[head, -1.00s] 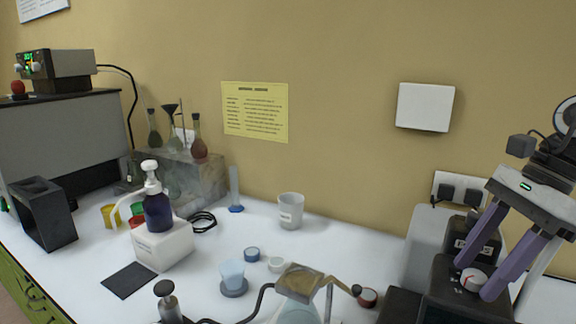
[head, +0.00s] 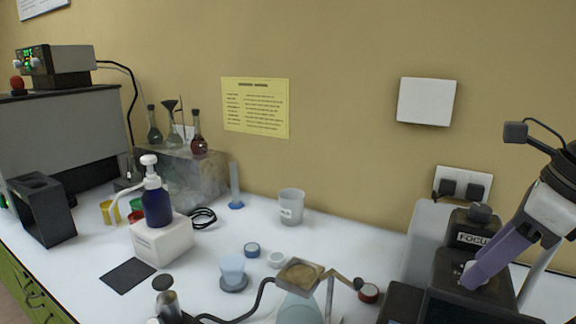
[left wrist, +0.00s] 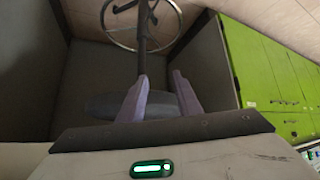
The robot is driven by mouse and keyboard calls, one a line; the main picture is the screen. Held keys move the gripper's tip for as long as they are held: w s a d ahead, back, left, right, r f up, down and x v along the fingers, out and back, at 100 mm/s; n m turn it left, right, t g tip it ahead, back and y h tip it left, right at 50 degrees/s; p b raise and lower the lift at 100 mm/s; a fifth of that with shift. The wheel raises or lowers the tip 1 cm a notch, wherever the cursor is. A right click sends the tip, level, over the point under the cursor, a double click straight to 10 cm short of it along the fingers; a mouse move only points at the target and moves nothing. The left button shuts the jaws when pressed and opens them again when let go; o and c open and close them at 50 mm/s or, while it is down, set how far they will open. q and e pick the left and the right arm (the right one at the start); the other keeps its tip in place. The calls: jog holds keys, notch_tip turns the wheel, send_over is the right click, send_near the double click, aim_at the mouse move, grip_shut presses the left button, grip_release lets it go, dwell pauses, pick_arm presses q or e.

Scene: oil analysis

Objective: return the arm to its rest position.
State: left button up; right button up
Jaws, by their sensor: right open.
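My right gripper (head: 478,274) is at the right of the head view, with its purple fingers pointing down and left toward the black device marked FOCUS (head: 450,262). The fingers overlap edge-on, and the jaws are open with nothing seen between them. The fingertips cover most of the device's dial; I cannot tell whether they touch it. My left gripper (left wrist: 160,85) shows in the left wrist view, its two purple fingers apart and empty. It is over the floor area, away from the bench top, and does not show in the head view.
The bench holds a pump bottle (head: 157,203) on a white box, a white beaker (head: 290,206), small cups and a glass flask (head: 298,308). In the left wrist view, a stool (left wrist: 140,35) with a ring and green cabinets (left wrist: 265,75) are close to the left gripper.

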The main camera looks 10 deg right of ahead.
jog(key=m+h+b, duration=0.1)
jog(key=m, duration=0.2)
jog(key=shift+a, duration=0.1)
jog(key=m+h, duration=0.1)
jog(key=m, duration=0.3)
jog(key=shift+a+h, duration=0.15)
jog(key=shift+h, duration=0.25)
jog(key=shift+s+r+t, duration=0.15)
jog(key=shift+s+r, duration=0.15)
jog(key=shift+r, duration=0.4)
jog(key=shift+s+r+t, duration=0.15)
jog(key=shift+s+r, duration=0.15)
jog(key=shift+r, duration=0.4)
